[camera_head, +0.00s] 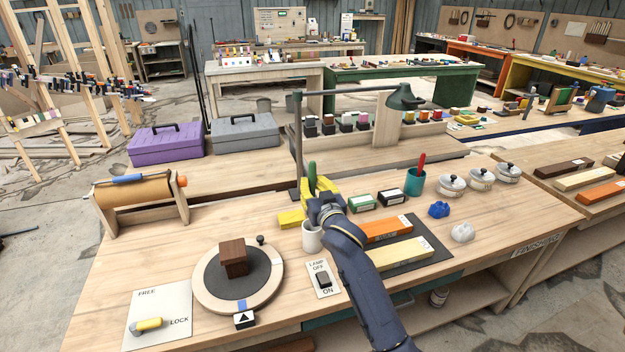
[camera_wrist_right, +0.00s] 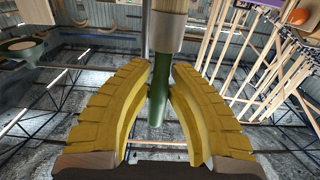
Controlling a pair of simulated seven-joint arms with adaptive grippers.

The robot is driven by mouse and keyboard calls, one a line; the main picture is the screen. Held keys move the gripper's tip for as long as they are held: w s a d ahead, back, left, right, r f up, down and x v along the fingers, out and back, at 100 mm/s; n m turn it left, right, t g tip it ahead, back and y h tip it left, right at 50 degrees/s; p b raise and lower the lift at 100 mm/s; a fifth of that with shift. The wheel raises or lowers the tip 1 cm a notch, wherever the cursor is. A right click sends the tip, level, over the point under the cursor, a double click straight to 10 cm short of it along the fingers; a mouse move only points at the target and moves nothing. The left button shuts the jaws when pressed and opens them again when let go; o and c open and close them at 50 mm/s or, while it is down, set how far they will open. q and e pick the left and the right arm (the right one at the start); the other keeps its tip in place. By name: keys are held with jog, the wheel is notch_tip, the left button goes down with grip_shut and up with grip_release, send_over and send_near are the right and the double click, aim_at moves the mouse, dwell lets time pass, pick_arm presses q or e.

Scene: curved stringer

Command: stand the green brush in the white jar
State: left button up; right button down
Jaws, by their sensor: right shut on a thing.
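My right gripper (camera_head: 320,190) has yellow fingers and is shut on the green brush (camera_head: 312,176), whose green part sticks up above the fingers in the head view. In the right wrist view the brush's green handle (camera_wrist_right: 160,95) lies between the yellow fingers (camera_wrist_right: 158,88), with a metal ferrule beyond it. The white jar (camera_head: 311,240) stands on the bench just below and in front of the gripper, partly covered by my wrist. The brush is apart from the jar's visible wall; its lower end is hidden in the head view. My left gripper is not in view.
A lamp post (camera_head: 298,145) rises close behind the gripper. A yellow block (camera_head: 290,219) lies left of the jar. A teal cup (camera_head: 414,184) with a red-handled tool stands right. A turntable (camera_head: 205,291) with a brown block and a lamp switch plate (camera_head: 323,280) are in front.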

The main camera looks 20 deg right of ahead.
jog(key=shift+f, duration=4.8)
jog(key=c, duration=1.3)
grip_release()
jog(key=shift+o, duration=0.2)
jog(key=s, duration=1.2)
jog(key=shift+d, duration=0.15)
